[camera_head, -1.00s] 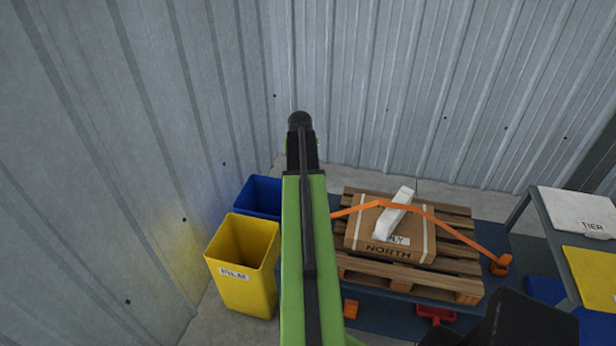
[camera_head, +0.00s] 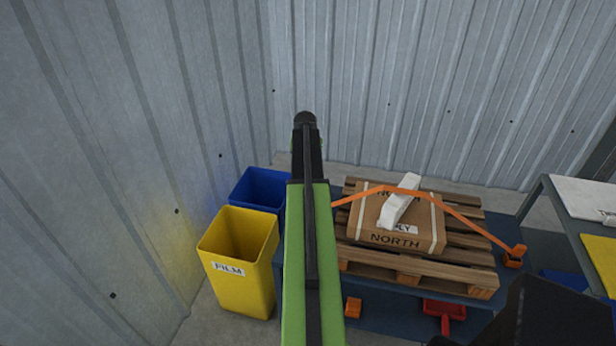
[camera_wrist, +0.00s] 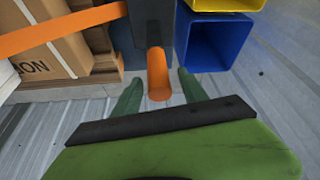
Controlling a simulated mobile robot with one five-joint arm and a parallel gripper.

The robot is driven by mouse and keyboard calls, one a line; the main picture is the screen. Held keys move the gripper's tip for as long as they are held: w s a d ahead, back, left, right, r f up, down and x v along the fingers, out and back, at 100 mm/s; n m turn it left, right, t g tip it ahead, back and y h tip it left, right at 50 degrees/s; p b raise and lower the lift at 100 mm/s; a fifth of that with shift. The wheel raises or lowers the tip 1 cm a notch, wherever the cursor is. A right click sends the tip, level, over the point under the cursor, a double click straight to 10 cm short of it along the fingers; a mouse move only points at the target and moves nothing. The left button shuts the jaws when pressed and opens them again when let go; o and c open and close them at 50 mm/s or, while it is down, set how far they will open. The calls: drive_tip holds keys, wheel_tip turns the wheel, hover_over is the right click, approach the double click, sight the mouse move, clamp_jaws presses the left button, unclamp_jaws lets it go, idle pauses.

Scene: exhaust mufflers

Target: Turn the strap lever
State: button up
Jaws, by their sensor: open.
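The orange strap lever (camera_wrist: 158,75) shows in the wrist view as a short rounded bar coming out of a dark grey body (camera_wrist: 153,24). My gripper (camera_wrist: 160,86) is open, with one green finger on each side of the lever's end. Gaps show between the lever and both fingers. The orange strap (camera_head: 430,194) runs over a carton (camera_head: 357,217) on a wooden pallet (camera_head: 470,265); it also shows in the wrist view (camera_wrist: 60,30). In the head view my arm hides my gripper and the strap's left end.
A yellow bin (camera_head: 240,265) marked FILM and a blue bin (camera_head: 262,188) stand left of the pallet. A white block (camera_head: 400,202) lies on the carton. An orange fitting (camera_head: 514,257) holds the strap's right end. A shelf (camera_head: 540,215) stands at right; corrugated walls close the back and left.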

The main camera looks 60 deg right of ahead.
drive_tip(key=b+x, duration=0.2)
drive_tip(key=x, duration=0.2)
drive_tip(key=shift+f, duration=0.1)
clamp_jaws()
drive_tip(key=shift+w+a, duration=0.1)
idle(1.1)
